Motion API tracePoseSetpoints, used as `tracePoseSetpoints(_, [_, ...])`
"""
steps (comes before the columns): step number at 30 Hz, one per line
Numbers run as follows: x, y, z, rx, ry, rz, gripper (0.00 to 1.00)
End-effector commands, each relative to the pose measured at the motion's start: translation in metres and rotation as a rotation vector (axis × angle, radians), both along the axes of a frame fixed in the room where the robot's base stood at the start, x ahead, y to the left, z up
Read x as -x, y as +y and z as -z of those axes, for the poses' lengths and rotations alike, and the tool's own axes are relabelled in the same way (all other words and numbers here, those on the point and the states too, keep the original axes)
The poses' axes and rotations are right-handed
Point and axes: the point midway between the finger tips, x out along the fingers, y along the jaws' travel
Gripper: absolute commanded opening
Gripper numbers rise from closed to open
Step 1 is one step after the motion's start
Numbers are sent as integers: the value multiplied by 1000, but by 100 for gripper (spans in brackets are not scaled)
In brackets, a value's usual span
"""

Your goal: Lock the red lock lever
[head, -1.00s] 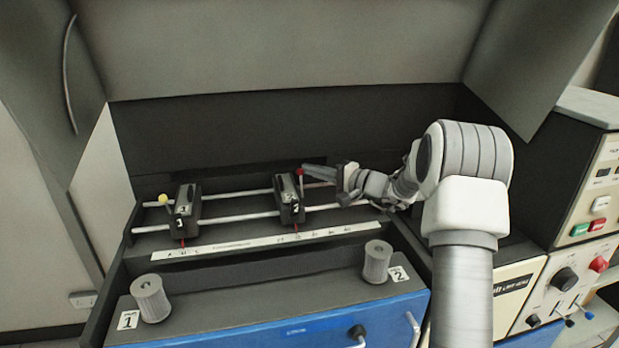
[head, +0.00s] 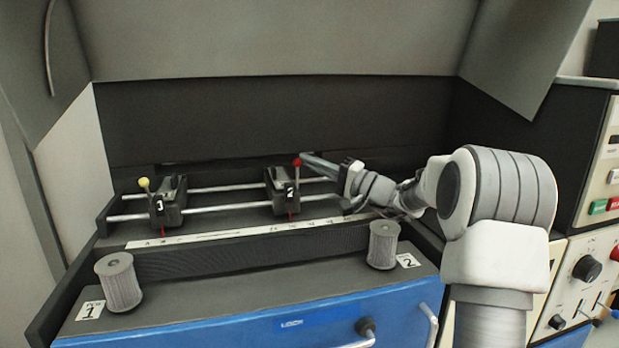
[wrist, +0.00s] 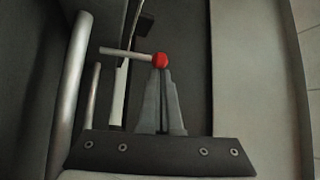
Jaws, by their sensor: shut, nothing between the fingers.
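The red lock lever (head: 297,163) stands roughly upright on the right-hand black block (head: 283,192), which sits on two metal rails. My gripper (head: 304,157) comes in from the right, shut and empty, with its fingertips at the lever's red knob. In the wrist view, the red knob (wrist: 160,60) is right at the tips of my closed fingers (wrist: 160,72), and the lever's thin rod runs left from it. I cannot tell whether the fingertips touch the knob.
A left-hand black block (head: 167,203) carries a yellow-knobbed lever (head: 144,183). A white scale strip (head: 200,235) runs in front of the rails. Two ribbed grey cylinders (head: 119,282) (head: 383,245) stand on the front ledge. A dark back wall (head: 240,120) rises close behind.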

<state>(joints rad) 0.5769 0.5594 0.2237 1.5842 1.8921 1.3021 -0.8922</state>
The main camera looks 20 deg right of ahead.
Motion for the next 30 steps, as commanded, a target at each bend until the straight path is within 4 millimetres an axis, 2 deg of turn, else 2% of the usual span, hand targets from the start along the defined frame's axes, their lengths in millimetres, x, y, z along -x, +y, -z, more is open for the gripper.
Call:
tracePoseSetpoints(2, [3,0,5,1,-1,0,0])
tracePoseSetpoints(11, [2,0,-5,0,1,0,0])
tracePoseSetpoints(14, [2,0,-17,2,-1,1,0])
tracePoseSetpoints(18, [3,0,-48,2,-2,1,0])
tracePoseSetpoints(21, [17,-21,-57,2,1,5,0])
tracePoseSetpoints(30, [52,-70,-93,1,1,3,0])
